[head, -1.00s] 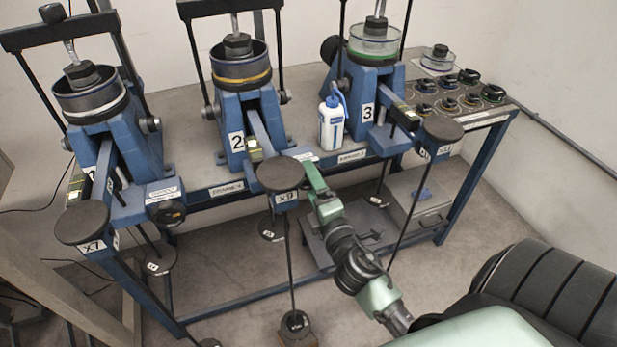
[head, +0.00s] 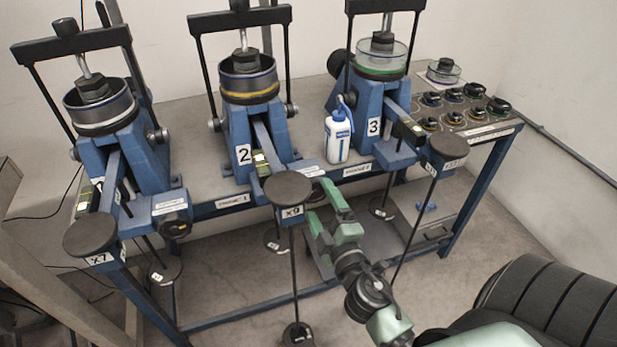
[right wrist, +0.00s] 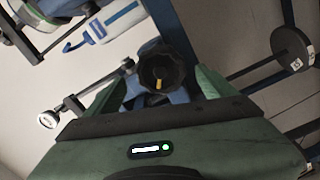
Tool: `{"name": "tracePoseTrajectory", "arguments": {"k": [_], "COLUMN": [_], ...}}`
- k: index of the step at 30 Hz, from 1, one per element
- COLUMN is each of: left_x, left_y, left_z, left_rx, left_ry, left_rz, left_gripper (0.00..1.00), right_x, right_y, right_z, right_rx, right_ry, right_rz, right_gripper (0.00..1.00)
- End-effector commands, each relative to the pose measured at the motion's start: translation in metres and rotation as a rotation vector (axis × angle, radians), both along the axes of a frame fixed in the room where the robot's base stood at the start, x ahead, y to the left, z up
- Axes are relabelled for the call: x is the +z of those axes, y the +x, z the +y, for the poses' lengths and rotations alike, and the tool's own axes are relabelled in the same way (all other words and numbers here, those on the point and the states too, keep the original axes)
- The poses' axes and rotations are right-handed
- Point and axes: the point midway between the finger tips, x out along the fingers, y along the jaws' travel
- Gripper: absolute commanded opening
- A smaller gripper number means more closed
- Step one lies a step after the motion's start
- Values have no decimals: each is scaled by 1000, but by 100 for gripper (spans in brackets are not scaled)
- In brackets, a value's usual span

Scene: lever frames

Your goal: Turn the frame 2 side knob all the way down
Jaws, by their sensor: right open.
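Frame 2 (head: 242,155) is the blue lever frame in the middle of the bench, marked "2", with a yellow-ringed cup on top. In the head view its side knob is mostly hidden around my right gripper (head: 320,204). The right wrist view shows a black ridged knob (right wrist: 160,68) with a yellow mark on the lower part of its face. My right gripper's jaws (right wrist: 163,85) are open, one on each side of the knob in that picture, with the knob apparently just beyond the tips. I cannot tell whether they touch it. My left gripper is out of view.
Frame 2's lever ends in a round black weight plate (head: 288,188) marked X9, close left of my gripper. A white bottle (head: 338,138) stands between frames 2 and 3. Frame 1 (head: 112,165) has a similar side knob (head: 174,222). Frame 3 (head: 370,125) stands right.

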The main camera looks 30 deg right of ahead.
Motion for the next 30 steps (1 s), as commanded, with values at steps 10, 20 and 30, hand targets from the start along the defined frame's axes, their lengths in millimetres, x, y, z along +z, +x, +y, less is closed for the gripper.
{"name": "tracePoseTrajectory", "arguments": {"k": [10, 20, 30], "left_x": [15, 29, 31], "left_y": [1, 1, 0], "left_z": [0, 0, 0], "left_rx": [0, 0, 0], "left_ry": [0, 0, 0], "left_rz": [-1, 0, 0], "left_gripper": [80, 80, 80], "right_x": [2, 1, -1], "right_y": [16, 65, 78], "right_z": [-3, -15, -18], "right_rx": [3, 2, 1], "right_ry": [198, 197, 197], "right_rz": [-46, -46, -45], "right_gripper": [85, 85, 85]}}
